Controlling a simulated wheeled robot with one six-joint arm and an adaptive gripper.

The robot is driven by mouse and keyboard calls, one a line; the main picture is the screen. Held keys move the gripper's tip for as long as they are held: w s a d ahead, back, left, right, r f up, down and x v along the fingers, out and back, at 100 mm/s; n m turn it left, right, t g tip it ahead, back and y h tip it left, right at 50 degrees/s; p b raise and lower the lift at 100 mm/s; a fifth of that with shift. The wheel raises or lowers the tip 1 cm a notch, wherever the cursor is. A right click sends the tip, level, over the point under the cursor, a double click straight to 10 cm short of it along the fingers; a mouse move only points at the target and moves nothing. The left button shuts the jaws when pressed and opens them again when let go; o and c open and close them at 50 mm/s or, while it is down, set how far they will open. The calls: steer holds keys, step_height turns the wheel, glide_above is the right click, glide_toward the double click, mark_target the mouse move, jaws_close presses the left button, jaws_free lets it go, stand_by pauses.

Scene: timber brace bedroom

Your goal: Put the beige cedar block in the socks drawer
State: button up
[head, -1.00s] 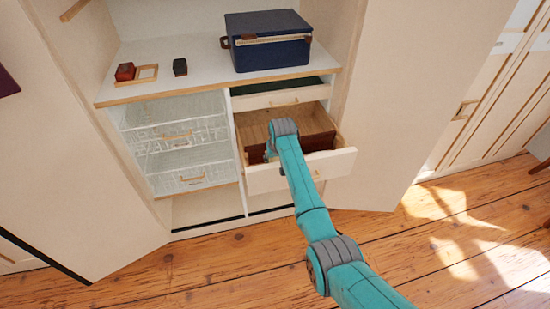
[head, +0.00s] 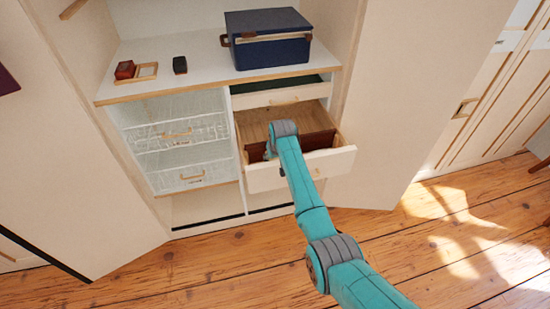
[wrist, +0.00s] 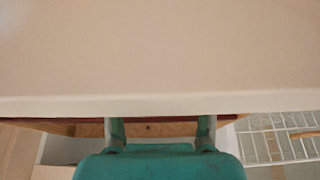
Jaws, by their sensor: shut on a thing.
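The pulled-out beige-fronted drawer (head: 265,179) is in the right column of the cabinet, with a wooden inside and a reddish-brown panel or divider (head: 318,141) across it. No label shows that it is the socks drawer. My gripper (head: 270,153) reaches into this drawer, at its left side. In the wrist view my two fingers (wrist: 160,128) stand apart, and their tips run behind a broad beige panel. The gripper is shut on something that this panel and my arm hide. The beige cedar block cannot be made out in either view.
A dark blue box (head: 268,50) stands on the cabinet top. A reddish block (head: 125,70) by a wooden frame (head: 147,72) and a small black block (head: 180,65) lie left of it. Wire baskets (head: 190,175) fill the left column. A narrow drawer (head: 260,100) sits just above the open one.

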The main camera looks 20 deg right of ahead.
steer(key=shift+f, duration=0.7)
stand_by(0.6)
steer(key=o, duration=1.3)
steer(key=shift+r, duration=0.1)
steer(key=v, duration=1.1)
steer(key=shift+s+r, duration=0.25)
steer(key=shift+r, duration=0.1)
steer(key=shift+s, duration=0.1)
